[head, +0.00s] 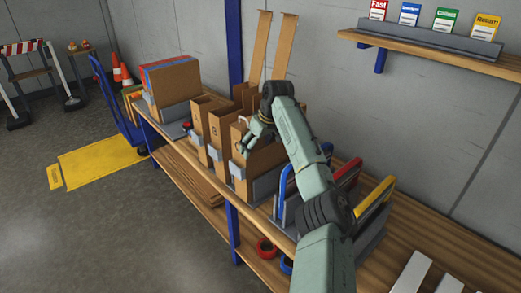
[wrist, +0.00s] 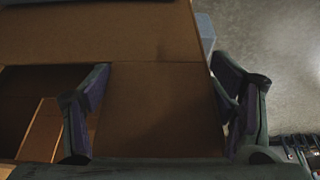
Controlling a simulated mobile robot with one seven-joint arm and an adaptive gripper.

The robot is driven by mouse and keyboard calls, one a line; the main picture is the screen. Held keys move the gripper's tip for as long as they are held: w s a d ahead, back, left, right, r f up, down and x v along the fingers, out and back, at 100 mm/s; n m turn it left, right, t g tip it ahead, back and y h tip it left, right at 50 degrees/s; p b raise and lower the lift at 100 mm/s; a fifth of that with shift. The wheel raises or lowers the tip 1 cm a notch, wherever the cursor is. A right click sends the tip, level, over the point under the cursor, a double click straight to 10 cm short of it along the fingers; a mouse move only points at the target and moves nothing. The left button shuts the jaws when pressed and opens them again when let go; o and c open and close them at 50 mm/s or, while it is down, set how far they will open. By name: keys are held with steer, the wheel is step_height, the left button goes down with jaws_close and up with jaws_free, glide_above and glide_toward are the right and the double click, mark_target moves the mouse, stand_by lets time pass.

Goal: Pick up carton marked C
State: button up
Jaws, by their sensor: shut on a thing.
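The carton marked C (head: 266,160) is the rightmost of the tall brown cartons in the row on the bench, seated at a grey holder. Its letter is too small to read surely. My gripper (head: 248,140) is at the top of this carton. In the wrist view my gripper (wrist: 162,112) has one finger on each side of a brown carton panel (wrist: 155,120) and is shut on it. The carton's lower part is hidden in the wrist view.
Two similar open cartons (head: 218,130) stand close on the left. A larger brown box (head: 175,82) is farther left. Blue, red and yellow framed racks (head: 345,175) stand close on the right. A wall shelf (head: 430,43) holds coloured cards.

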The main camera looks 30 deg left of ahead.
step_height(320, 180, up, 18)
steer(key=shift+b, duration=0.45)
steer(key=shift+a+f, duration=0.1)
stand_by(0.3)
